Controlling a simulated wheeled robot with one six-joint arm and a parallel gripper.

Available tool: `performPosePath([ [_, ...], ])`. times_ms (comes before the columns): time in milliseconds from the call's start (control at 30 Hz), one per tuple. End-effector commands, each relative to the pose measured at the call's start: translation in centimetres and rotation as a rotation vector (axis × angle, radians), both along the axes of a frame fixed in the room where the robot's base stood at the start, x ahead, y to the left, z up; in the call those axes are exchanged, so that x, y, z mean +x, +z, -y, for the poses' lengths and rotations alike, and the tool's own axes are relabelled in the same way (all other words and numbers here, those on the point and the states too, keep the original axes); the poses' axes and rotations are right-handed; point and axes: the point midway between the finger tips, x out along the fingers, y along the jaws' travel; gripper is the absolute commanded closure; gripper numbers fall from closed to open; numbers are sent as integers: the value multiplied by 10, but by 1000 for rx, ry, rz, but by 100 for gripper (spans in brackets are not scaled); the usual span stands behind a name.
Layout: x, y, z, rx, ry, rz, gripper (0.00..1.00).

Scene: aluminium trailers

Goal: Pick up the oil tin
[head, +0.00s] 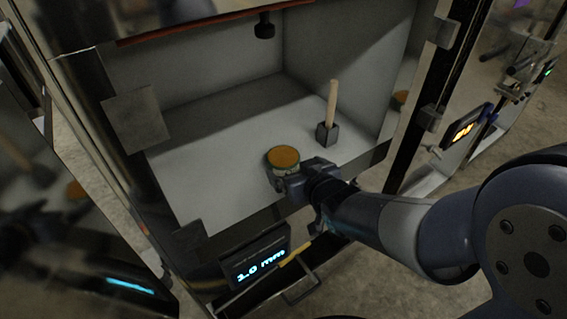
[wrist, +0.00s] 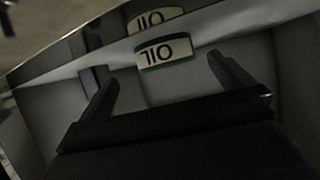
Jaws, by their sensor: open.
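The oil tin (head: 284,159) has an orange-brown top with a green rim and stands on the pale floor of an open compartment, near its front. In the wrist view the oil tin (wrist: 164,52) shows a pale label reading "OIL", upside down. My gripper (head: 281,181) is at the near side of the tin in the head view and partly hides it. In the wrist view my gripper (wrist: 157,72) has its two fingers spread apart, with the tin just past and between the fingertips. I cannot tell whether a finger touches it.
A hammer-like tool with a wooden handle (head: 332,105) and dark block head stands right of the tin. A dark knob (head: 264,27) hangs from above. The compartment has side walls and a front edge with a display (head: 258,268) reading "1.0 mm". The floor left of the tin is clear.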

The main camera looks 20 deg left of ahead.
Motion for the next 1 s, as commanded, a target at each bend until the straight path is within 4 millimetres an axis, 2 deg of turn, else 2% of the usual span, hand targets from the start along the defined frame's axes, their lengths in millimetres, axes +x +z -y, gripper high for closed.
performPosePath([
  [267, 17, -22, -24, -1, 1, -2, 0],
  [400, 29, -26, -32, -1, -1, -1, 0],
  [700, 33, -26, -34, -1, -1, -1, 0],
  [1000, 32, -26, -34, -1, -1, -1, 25],
])
